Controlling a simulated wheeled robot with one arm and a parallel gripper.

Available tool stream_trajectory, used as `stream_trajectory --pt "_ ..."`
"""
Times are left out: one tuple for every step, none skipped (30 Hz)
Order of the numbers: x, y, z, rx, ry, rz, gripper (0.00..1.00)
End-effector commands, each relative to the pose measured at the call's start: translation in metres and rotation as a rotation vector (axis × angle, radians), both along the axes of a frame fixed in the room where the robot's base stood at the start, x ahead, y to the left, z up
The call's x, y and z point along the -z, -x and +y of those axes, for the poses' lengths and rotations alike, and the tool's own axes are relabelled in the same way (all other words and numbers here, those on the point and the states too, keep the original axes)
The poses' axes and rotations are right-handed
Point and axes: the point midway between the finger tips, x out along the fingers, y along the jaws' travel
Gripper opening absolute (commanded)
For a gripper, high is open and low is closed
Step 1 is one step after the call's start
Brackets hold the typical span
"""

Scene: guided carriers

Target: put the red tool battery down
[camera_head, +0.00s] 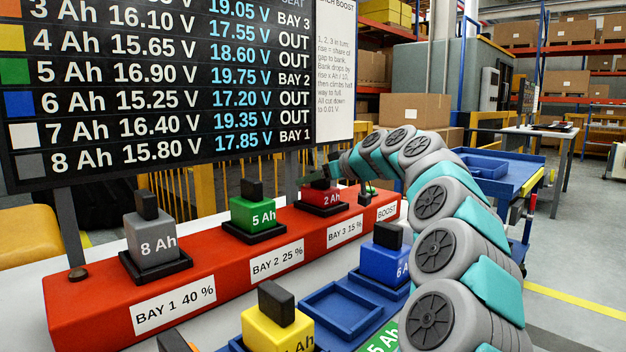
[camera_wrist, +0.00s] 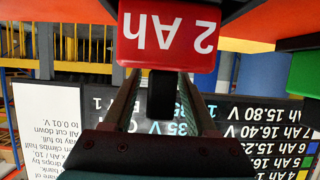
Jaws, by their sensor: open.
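The red tool battery (camera_head: 331,198), marked 2 Ah, sits upright in the black seat (camera_head: 318,209) of bay 3 on the red bench block (camera_head: 200,284). In the wrist view the red battery (camera_wrist: 166,42) appears upside down at the top middle. My gripper (camera_head: 318,180) is at the top of the battery, reaching in from the right. In the wrist view my gripper (camera_wrist: 161,90) is open, with one finger on each side of the battery's dark handle. The fingers look apart from the handle. My arm hides part of the scene right of the battery.
A grey 8 Ah battery (camera_head: 152,238) stands in bay 1 and a green 5 Ah battery (camera_head: 258,213) in bay 2. A blue tray (camera_head: 340,310) in front holds yellow (camera_head: 276,332) and blue (camera_head: 384,262) batteries and an empty seat. A voltage board (camera_head: 160,90) rises behind.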

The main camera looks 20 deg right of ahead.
Motion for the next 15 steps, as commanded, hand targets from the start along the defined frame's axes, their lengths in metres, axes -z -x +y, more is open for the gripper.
stream_trajectory --pt "0.0 0.0 0.0 0.0 0.0 0.0 0.57" --pt "-0.001 0.0 0.0 0.0 0.0 0.0 0.57" --pt "-0.002 0.0 0.0 0.0 0.0 0.0 0.57" --pt "-0.003 0.0 0.0 0.0 0.0 0.0 0.57" --pt "-0.003 0.001 -0.001 0.0 0.0 0.0 0.57" --pt "-0.003 0.004 -0.002 0.001 0.0 -0.001 0.57" --pt "-0.004 0.006 -0.003 0.001 0.0 -0.001 0.57" --pt "-0.006 0.009 -0.004 0.001 0.0 -0.002 0.57" --pt "-0.008 0.013 -0.005 0.001 0.0 -0.002 0.57" --pt "-0.009 0.017 -0.007 0.001 0.0 -0.002 0.57" --pt "-0.011 0.022 -0.008 0.001 0.0 -0.002 0.57" --pt "-0.014 0.028 -0.01 0.001 -0.001 -0.003 0.57" --pt "-0.016 0.032 -0.012 0.0 0.0 -0.003 0.57" --pt "-0.018 0.037 -0.013 0.001 0.0 -0.003 0.57" --pt "-0.02 0.044 -0.016 0.001 0.0 -0.003 0.57"
